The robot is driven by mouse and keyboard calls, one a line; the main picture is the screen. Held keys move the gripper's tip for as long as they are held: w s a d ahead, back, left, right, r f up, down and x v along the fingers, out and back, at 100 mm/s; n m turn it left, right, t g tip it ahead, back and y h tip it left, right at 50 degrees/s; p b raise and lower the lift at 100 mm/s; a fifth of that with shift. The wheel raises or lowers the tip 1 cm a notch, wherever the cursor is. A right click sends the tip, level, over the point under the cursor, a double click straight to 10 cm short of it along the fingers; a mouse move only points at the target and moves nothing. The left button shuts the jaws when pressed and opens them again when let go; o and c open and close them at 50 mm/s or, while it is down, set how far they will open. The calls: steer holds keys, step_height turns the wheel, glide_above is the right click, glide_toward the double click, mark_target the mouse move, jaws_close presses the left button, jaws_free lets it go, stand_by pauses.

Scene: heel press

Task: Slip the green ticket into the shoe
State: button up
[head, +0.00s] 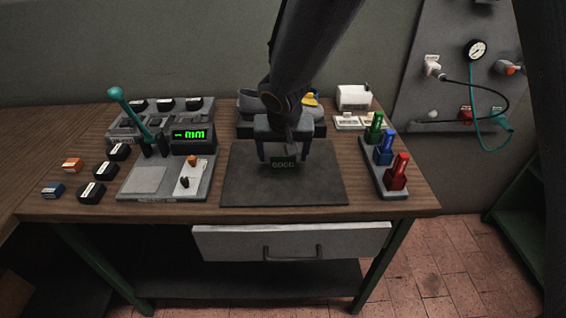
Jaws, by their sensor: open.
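My gripper (284,156) is open above the dark mat, fingers pointing down and spread left and right. A small dark block with pale digits (283,163) shows between and below the fingers; I cannot tell whether it touches them or the mat. A grey shoe (250,99) stands on a dark stand (247,129) behind my gripper, partly hidden by my arm. A yellow item (311,100) shows at the stand's right end. I cannot make out a green ticket; small white cards (347,122) lie at the back right.
A dark mat (240,185) has bare room around my gripper. A lever press (138,180) with a green-lit display (191,135) stands left, with several small blocks around it. A rack (374,180) of green, blue and red tools stands right. A white box (353,97) is at the back.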

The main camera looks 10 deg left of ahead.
steer(key=c, duration=1.2)
steer(key=shift+r, duration=0.1)
